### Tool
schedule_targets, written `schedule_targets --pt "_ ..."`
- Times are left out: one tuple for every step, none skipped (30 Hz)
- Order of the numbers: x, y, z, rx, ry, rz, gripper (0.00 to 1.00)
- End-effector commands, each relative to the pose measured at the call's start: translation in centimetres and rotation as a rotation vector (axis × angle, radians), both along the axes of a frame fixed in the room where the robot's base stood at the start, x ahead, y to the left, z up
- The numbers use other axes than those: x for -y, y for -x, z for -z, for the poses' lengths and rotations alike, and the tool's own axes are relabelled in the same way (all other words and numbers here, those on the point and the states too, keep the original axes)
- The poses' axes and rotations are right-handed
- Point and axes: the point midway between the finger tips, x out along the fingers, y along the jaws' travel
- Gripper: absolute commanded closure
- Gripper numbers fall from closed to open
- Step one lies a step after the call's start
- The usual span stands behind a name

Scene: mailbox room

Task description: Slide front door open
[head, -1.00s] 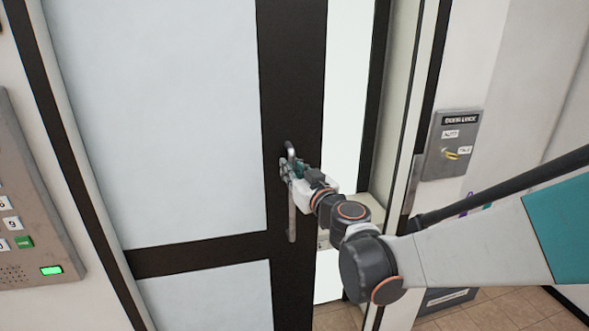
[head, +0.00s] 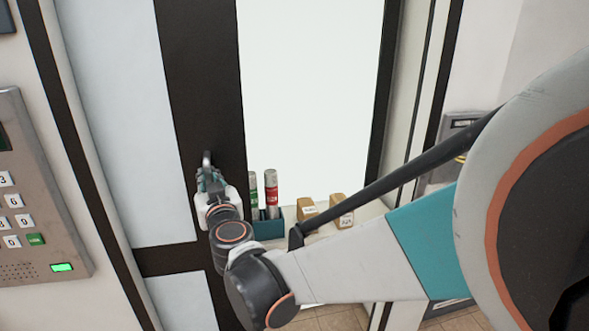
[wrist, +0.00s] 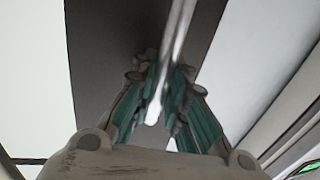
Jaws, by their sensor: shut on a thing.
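The front door (head: 190,100) is a sliding door with a dark frame and frosted panes, standing partly open to the left. A wide gap shows to the right of its dark edge stile. Its vertical metal handle (wrist: 181,30) is mounted on that stile; in the head view only its top shows (head: 207,158), the rest being hidden by my gripper and arm. My gripper (head: 211,180) is shut on the handle. In the wrist view, the teal fingers (wrist: 160,100) close around the bar.
Through the gap, a shelf holds tubes with red (head: 271,190) and green labels and two small boxes (head: 341,208). A keypad panel (head: 35,200) is on the left wall.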

Motion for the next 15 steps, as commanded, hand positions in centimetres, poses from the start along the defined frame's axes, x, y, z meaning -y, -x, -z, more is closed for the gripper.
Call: schedule_targets --pt "-1.6 1.0 0.1 -0.001 -0.001 -0.008 1.0" --pt "-2.4 1.2 0.1 -0.001 -0.001 -0.008 1.0" --pt "-3.4 1.5 0.1 -0.001 -0.001 -0.008 1.0" --pt "-4.0 1.7 0.1 0.0 -0.001 -0.007 1.0" --pt "-4.7 1.9 0.1 0.0 -0.001 -0.007 1.0" --pt "-5.5 2.2 0.2 -0.002 -0.001 -0.007 1.0" --pt "-6.0 2.3 0.2 -0.002 -0.001 -0.006 1.0" --pt "-6.5 2.5 0.2 -0.002 -0.001 -0.006 1.0" --pt "-7.1 2.7 0.2 -0.002 -0.001 -0.006 1.0" --pt "-7.4 2.8 0.2 -0.002 -0.001 -0.005 1.0" --pt "-7.8 2.9 0.2 -0.002 -0.001 -0.004 1.0" --pt "-8.1 3.0 0.2 -0.002 -0.001 -0.003 1.0" --pt "-8.4 3.0 0.2 -0.002 -0.001 -0.003 1.0" --pt "-8.6 3.1 0.2 -0.002 -0.001 -0.003 1.0" --pt "-8.8 3.2 0.2 -0.002 -0.001 -0.002 1.0"
